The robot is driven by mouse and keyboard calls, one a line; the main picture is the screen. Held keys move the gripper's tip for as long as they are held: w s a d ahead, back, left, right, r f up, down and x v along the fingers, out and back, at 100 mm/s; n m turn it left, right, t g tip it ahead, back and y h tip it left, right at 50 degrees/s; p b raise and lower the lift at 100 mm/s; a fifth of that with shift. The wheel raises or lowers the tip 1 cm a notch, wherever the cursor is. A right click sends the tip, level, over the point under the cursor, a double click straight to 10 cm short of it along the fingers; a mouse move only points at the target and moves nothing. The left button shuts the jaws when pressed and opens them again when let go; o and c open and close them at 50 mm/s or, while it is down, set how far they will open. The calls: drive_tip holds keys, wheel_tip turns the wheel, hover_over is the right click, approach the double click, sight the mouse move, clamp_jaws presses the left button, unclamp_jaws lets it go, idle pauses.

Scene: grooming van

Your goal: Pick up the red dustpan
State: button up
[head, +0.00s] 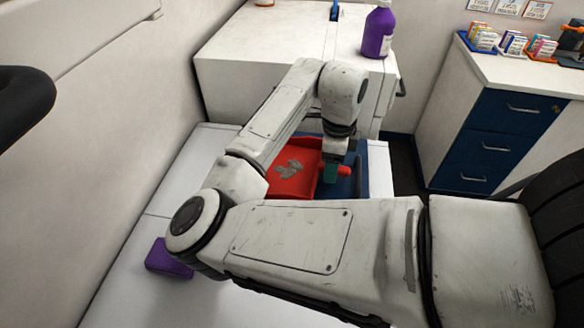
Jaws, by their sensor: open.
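The red dustpan (292,182) lies on a dark blue surface beyond my arm in the head view, with some grey debris or worn patches in its pan. A rounded red part (344,171), seemingly its handle end, shows at the right. My gripper (331,172) points down over the dustpan's right side, between pan and handle end. Its greenish fingers are open. The arm hides part of the dustpan, and I cannot tell whether the fingers touch it.
A purple box (169,260) lies on the white bench at the lower left. A purple bottle (378,31) stands on the white cabinet (255,45) behind. Blue drawers (487,146) stand at the right, with small boxes on top. A wall closes the left side.

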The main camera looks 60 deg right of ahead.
drive_tip(key=shift+f, duration=0.9)
drive_tip(key=c, duration=1)
drive_tip(key=shift+r, duration=0.1)
drive_tip(key=shift+c, duration=0.2)
